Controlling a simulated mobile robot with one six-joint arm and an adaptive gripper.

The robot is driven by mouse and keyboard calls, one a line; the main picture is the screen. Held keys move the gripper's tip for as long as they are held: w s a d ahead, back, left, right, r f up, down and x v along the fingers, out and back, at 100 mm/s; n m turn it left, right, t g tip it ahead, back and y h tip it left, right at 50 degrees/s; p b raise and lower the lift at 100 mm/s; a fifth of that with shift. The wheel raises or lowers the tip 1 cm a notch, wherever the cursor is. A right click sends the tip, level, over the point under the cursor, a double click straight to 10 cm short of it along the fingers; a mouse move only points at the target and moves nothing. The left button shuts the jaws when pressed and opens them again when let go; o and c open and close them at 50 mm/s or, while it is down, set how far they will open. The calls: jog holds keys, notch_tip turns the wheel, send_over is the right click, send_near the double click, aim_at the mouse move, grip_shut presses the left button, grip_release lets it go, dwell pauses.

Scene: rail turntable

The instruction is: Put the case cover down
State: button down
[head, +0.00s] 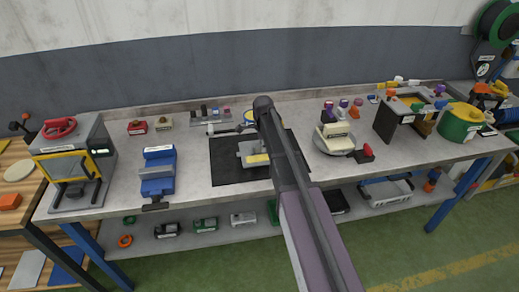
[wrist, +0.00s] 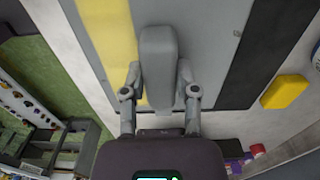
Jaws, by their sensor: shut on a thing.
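The case cover (wrist: 205,35) is a grey panel with a yellow stripe and a raised grey grip block (wrist: 158,65). In the wrist view my gripper (wrist: 158,88) has one finger on each side of the block and is shut on it. In the head view a grey piece with a yellow band (head: 254,153), which looks like the cover, shows over the black mat (head: 226,174), partly hidden by my arm. I cannot tell whether it touches the mat. My gripper's fingertips are not clear in the head view.
A blue fixture (head: 158,172) stands left of the mat, and a machine with a yellow frame (head: 75,170) beyond it. Right of the mat are a round turntable (head: 334,148) and a red button (head: 366,152). A yellow block (wrist: 284,92) lies right of the cover in the wrist view.

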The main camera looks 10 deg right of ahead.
aim_at(257, 148)
jog(key=shift+w+a+f, duration=0.1)
jog(key=shift+w+a, duration=0.55)
jog(key=shift+w, duration=0.35)
jog(key=shift+w, duration=0.1)
jog(key=shift+w+a, duration=0.15)
jog(key=shift+w, duration=0.1)
jog(key=shift+w+a+f+b, duration=0.15)
jog(key=shift+w+f+b, duration=0.1)
jog(key=shift+f+b, duration=1.6)
jog(key=shift+b, duration=0.05)
jog(key=shift+f, duration=0.15)
jog(key=shift+c, duration=1.8)
grip_release()
jog(key=shift+r, duration=0.25)
notch_tip(257, 148, up, 12)
jog(key=p, duration=1.2)
